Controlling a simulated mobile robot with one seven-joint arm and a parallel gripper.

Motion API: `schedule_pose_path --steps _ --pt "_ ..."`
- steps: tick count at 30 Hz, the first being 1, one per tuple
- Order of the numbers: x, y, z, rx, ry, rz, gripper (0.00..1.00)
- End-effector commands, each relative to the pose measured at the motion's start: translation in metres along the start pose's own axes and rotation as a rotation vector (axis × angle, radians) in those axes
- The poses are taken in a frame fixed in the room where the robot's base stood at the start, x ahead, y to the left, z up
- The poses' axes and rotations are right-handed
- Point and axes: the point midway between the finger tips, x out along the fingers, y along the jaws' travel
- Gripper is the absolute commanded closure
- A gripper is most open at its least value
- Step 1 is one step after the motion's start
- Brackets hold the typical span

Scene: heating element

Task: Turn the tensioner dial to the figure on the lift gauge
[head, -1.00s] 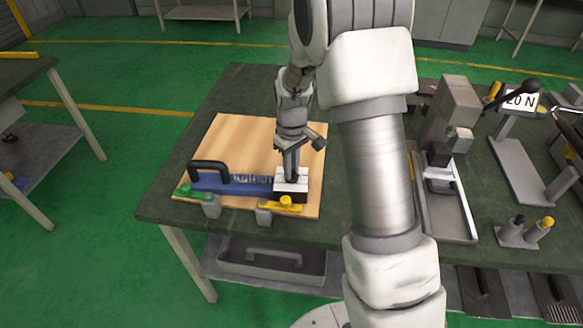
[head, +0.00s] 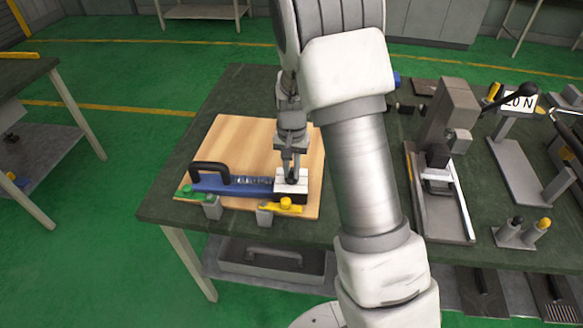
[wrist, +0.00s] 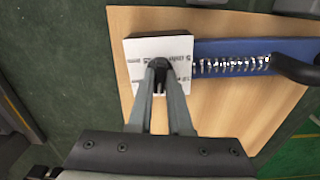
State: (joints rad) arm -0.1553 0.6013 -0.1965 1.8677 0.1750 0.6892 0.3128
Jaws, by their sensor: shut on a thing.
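The tensioner is a blue bar (head: 235,184) with a coil spring and a black handle, lying on a wooden board. At its right end is a white-topped block (head: 288,181) with small printed figures, also in the wrist view (wrist: 142,48). A small dark dial knob (wrist: 160,66) stands on it. My gripper (wrist: 160,78) points down and is shut on this knob; its fingers hide part of the figures, and the dial setting is not legible. The white gauge card (head: 521,101) at the right appears to read 20 N, its left edge partly covered.
The wooden board (head: 235,135) lies on the dark green bench, with green (head: 186,191) and yellow (head: 287,204) clamps at its front edge. A grey press-like fixture (head: 447,120) and a stand with two pegs (head: 520,233) are at the right.

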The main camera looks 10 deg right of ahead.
Motion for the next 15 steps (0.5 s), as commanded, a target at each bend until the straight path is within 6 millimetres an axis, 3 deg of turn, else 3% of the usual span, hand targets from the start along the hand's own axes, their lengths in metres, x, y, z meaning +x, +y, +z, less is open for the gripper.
schedule_pose_path --steps 15 --pt "-0.0022 0.0004 -0.0004 0.488 0.001 0.001 1.0"
